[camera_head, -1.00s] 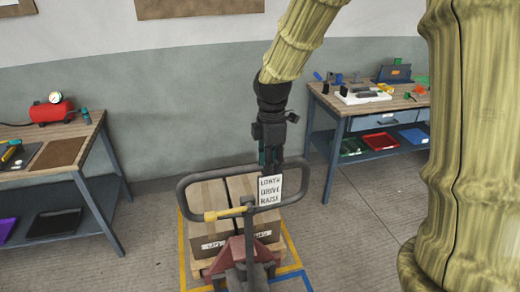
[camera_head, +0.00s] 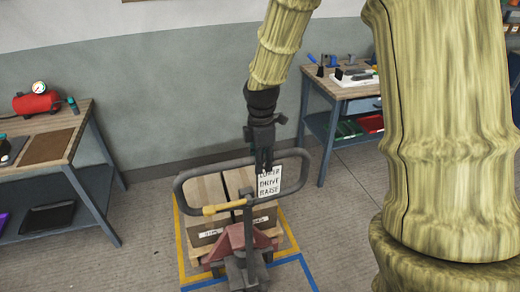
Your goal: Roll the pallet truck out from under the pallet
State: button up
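The pallet truck (camera_head: 238,240) has a red body and a grey loop handle (camera_head: 188,177) with a yellow lever (camera_head: 222,209).
Yellow and blue floor lines (camera_head: 303,268) frame the pallet. A workbench with a red compressor (camera_head: 37,101) stands left, another bench (camera_head: 347,90) stands at right. The wall is close behind. Grey floor (camera_head: 340,225) is open to the right.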

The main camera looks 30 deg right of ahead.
jog(key=shift+f+p, duration=0.7)
jog(key=shift+f, duration=1.9)
grip_shut()
